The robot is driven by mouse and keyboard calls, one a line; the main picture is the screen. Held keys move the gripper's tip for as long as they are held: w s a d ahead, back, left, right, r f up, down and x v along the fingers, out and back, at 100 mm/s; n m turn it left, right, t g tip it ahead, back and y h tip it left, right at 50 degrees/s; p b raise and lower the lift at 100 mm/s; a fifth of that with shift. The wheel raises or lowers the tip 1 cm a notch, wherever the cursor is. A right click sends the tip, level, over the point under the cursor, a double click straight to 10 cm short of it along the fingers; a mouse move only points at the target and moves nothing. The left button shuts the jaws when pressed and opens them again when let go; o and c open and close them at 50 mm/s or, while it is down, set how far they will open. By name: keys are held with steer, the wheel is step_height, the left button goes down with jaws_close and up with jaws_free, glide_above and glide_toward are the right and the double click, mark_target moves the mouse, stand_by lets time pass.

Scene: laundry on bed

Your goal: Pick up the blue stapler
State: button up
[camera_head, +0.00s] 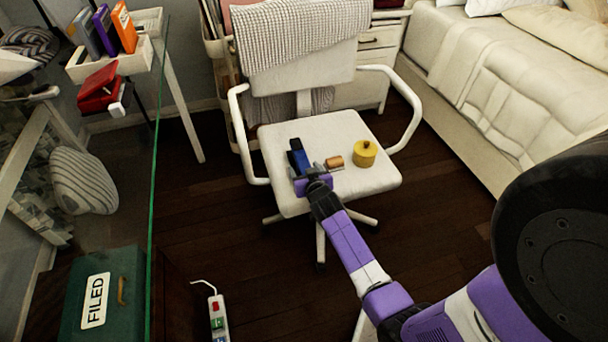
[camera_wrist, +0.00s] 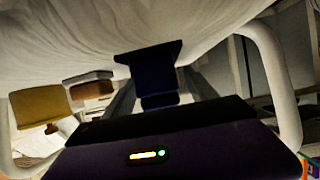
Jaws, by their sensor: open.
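The blue stapler (camera_head: 299,158) lies on the white chair seat (camera_head: 375,182), near its left side. It also shows as a dark blue shape in the middle of the wrist view (camera_wrist: 148,70). My gripper (camera_head: 311,174) is low over the seat at the near end of the stapler. Its fingers are open; in the wrist view the two grey fingers (camera_wrist: 159,92) stand on either side of the stapler, apart from each other. I cannot tell whether they touch it. The stapler's near end is partly hidden by my gripper.
A small orange-brown object (camera_head: 334,162) and a yellow round container (camera_head: 364,154) sit on the seat to the right. White armrests (camera_head: 408,118) flank the seat, and a backrest with a knitted cloth (camera_head: 300,35) rises behind. A glass tabletop (camera_head: 120,200) is at left, a bed (camera_head: 490,90) at right.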

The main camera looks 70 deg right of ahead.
steer(key=shift+w+d+f, duration=0.15)
steer(key=shift+w+d, duration=0.1)
steer(key=shift+d, duration=0.1)
jaws_close()
steer(key=shift+w+r, duration=0.1)
steer(key=shift+r, duration=0.2)
